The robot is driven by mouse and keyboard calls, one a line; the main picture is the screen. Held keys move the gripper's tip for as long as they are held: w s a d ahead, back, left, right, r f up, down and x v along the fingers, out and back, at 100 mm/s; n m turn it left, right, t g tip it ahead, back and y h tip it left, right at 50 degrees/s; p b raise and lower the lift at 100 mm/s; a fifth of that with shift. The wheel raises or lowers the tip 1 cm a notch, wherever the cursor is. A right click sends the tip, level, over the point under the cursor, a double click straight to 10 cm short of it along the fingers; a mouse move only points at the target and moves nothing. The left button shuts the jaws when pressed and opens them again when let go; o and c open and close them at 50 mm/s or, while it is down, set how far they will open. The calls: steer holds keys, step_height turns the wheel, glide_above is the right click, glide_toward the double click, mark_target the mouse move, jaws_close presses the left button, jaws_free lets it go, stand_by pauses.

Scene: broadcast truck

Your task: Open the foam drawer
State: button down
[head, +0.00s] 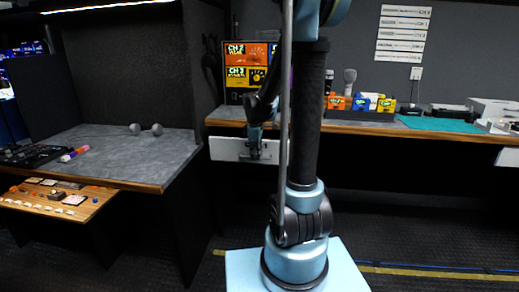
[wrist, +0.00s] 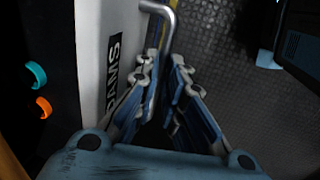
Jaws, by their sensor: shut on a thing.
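A white drawer front (head: 228,149) sits under the back counter, left of my arm in the head view. In the wrist view the white front (wrist: 98,50) carries a black label with white letters, only partly readable. A bent metal handle (wrist: 160,9) stands off this front. My gripper (wrist: 166,62) is shut on the handle, which runs down between its fingertips. In the head view my gripper (head: 254,146) is at the front's right half. A dark strip with a teal and an orange curved piece lies beside the front; it may be the drawer's inside.
The back counter (head: 440,134) holds colourful boxes and a teal mat. At left, a grey-topped desk (head: 120,145) has a pulled-out wooden tray (head: 55,203) with small items. Another white front (head: 508,157) shows at far right. Dark floor lies open between the desk and my base.

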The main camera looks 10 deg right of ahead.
steer(key=s+a, duration=0.3)
steer(key=s, duration=0.7)
steer(key=shift+a, duration=0.3)
steer(key=shift+s, duration=0.1)
steer(key=c, duration=2)
jaws_free()
steer(key=shift+o, duration=0.2)
steer(key=shift+r, duration=0.1)
step_height(320, 180, up, 12)
steer(key=s, duration=0.2)
steer(key=shift+a+f, duration=0.25)
steer(key=shift+a, duration=0.05)
